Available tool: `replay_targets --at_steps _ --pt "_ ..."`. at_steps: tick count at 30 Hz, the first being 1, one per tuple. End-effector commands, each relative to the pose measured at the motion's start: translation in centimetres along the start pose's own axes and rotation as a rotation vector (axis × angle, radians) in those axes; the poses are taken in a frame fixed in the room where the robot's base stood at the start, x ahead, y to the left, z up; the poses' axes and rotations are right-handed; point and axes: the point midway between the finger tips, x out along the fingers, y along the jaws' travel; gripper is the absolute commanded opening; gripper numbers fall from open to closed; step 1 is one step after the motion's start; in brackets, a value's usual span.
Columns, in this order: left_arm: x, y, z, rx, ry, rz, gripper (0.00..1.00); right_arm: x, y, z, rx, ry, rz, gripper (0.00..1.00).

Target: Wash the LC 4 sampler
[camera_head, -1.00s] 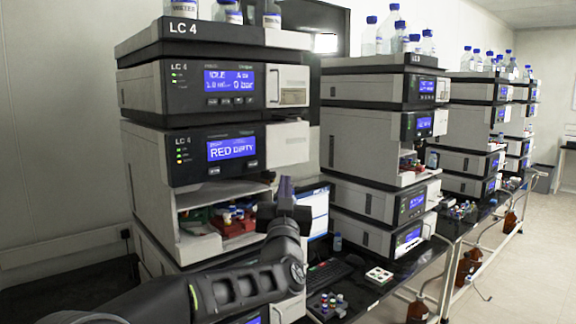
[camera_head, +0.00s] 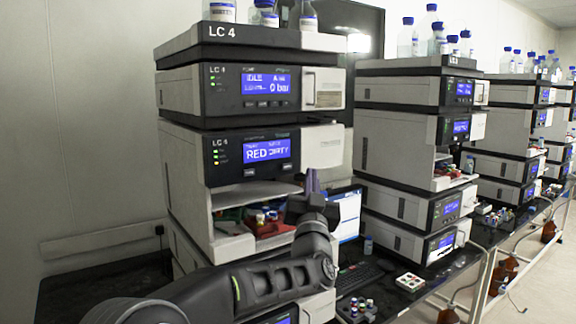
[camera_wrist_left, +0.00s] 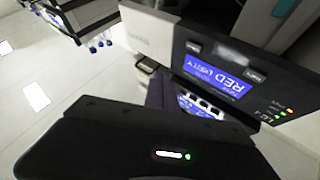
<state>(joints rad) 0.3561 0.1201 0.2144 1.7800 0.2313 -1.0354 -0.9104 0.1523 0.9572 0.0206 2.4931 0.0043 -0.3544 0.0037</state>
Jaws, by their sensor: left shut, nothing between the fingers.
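The LC 4 sampler (camera_head: 190,160) is the second module down in the nearest stack. The display also shows tilted in the left wrist view (camera_wrist_left: 216,74). My left gripper (camera_head: 312,182) is shut and empty, pointing up in front of the bay's right side, below the display. My right gripper is in neither view.
The pump module (camera_head: 270,85) above reads "IDLE". Bottles (camera_head: 265,12) stand on top. A monitor (camera_head: 348,212), a keyboard (camera_head: 360,276) and a vial rack (camera_head: 357,308) are on the bench to the right. More LC stacks (camera_head: 405,130) recede to the right.

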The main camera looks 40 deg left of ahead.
Motion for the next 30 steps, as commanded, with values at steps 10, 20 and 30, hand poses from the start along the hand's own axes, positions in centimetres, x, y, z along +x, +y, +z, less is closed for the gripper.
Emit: replay_targets --at_steps 10,20,30 --pt "3.1 -2.3 2.5 0.000 -0.001 0.000 0.00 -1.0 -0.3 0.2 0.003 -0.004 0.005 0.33" --pt "4.4 -3.2 3.3 -0.001 -0.001 0.001 0.00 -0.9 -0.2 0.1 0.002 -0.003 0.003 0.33" --pt "4.4 -3.2 3.3 0.000 -0.001 0.001 0.00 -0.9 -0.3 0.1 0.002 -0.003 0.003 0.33"
